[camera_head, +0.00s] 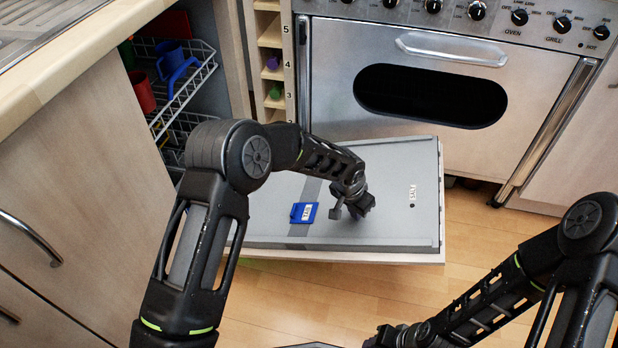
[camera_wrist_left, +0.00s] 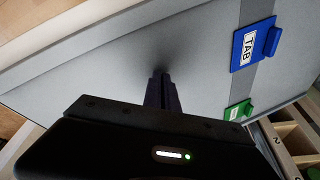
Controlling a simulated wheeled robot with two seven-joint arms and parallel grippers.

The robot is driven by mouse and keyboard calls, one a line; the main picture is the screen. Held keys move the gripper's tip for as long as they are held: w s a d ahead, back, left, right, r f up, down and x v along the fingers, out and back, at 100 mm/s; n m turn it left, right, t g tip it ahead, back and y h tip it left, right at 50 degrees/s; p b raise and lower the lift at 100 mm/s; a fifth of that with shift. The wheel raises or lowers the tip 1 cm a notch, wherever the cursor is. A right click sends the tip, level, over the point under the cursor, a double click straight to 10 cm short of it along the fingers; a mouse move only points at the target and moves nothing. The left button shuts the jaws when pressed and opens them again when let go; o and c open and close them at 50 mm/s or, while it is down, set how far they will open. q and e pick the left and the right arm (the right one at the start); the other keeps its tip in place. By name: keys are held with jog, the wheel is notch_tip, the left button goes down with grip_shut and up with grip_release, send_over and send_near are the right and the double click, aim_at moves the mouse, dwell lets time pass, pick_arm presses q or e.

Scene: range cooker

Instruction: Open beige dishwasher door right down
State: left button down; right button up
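The dishwasher door (camera_head: 400,180) is swung down and lies nearly flat, its grey inner face up, low in front of the cooker. A blue tab compartment (camera_head: 304,212) sits on this face; it also shows in the left wrist view (camera_wrist_left: 256,45). My left gripper (camera_head: 352,206) is over the door's inner face, just right of the blue tab. In the left wrist view its fingers (camera_wrist_left: 161,92) look closed together, pointing at the grey surface, with nothing between them. Whether they touch it is unclear. My right gripper (camera_head: 392,336) is at the bottom edge, partly cut off, over the floor.
Dish racks (camera_head: 182,85) with red and blue cups stand in the open dishwasher at the left. The cooker (camera_head: 430,90) stands behind the door. A wooden rack (camera_head: 271,60) is between them. Wooden floor (camera_head: 480,230) is clear right of the door.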

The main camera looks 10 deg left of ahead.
pick_arm(q)
notch_tip(320, 180, down, 7)
jog(key=b, duration=0.5)
jog(key=shift+a+f, duration=0.1)
jog(key=shift+f, duration=0.1)
notch_tip(320, 180, down, 8)
jog(key=b, duration=0.5)
jog(key=shift+r+p, duration=3.75)
jog(key=shift+r, duration=2.5)
